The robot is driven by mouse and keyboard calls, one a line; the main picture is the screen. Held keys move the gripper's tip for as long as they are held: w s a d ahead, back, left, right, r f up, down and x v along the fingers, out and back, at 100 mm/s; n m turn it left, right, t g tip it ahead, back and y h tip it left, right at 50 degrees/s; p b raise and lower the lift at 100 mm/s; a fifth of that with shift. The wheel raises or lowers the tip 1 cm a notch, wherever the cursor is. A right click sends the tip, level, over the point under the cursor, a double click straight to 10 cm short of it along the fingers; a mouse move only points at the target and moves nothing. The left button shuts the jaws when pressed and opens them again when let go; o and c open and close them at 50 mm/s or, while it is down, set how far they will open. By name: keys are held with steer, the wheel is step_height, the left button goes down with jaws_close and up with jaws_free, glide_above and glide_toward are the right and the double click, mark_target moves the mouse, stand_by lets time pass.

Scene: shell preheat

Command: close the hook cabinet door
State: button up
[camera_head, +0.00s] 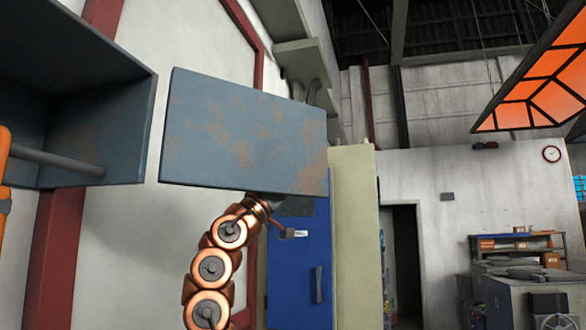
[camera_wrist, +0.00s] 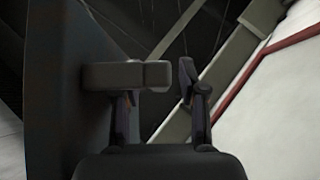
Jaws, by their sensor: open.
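The hook cabinet (camera_head: 115,120) is a dark blue-grey box on the wall at the upper left, with its front open and a bar inside. Its door (camera_head: 240,135), a grey-blue panel with rusty patches, stands swung open to the right of the box. In the head view my gripper is hidden behind the door, with my copper arm rising below it.
A blue door or locker (camera_head: 298,265) with a dark handle stands behind my arm. A pale column (camera_head: 352,230) is to its right. An orange panel (camera_head: 540,85) hangs at the upper right. A workbench (camera_head: 530,290) stands far right.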

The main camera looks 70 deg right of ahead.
jaws_close()
stand_by(0.6)
